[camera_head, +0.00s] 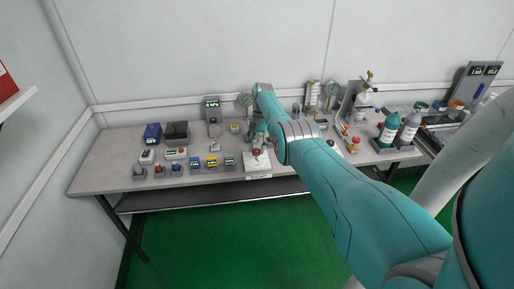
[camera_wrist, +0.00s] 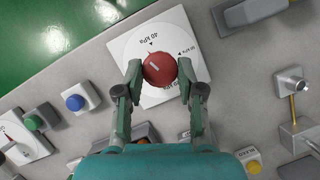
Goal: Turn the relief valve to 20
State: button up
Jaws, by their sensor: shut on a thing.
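The relief valve is a round red knob (camera_wrist: 159,68) on a white dial plate (camera_wrist: 142,33), seen close up in the wrist view. A short pale mark shows on the knob. Black print on the plate reads 40 kPa near the top, and a smaller kPa label, hard to read, is at the right. No 20 label is readable. My gripper (camera_wrist: 160,73) is shut on the knob, one finger on each side. In the head view the red knob (camera_head: 256,152) and its plate (camera_head: 262,167) are at the bench's front edge, with my gripper (camera_head: 258,141) over them.
On the bench (camera_head: 110,160) several small testers and buttons stand left of the valve. A blue button (camera_wrist: 75,102) and a green button (camera_wrist: 34,122) are left of the plate in the wrist view. Teal bottle (camera_head: 389,127) and other gear stand right. My arm crosses the right side.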

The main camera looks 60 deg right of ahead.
dwell(0.3)
jog(key=o, duration=1.1)
jog(key=shift+o, duration=0.2)
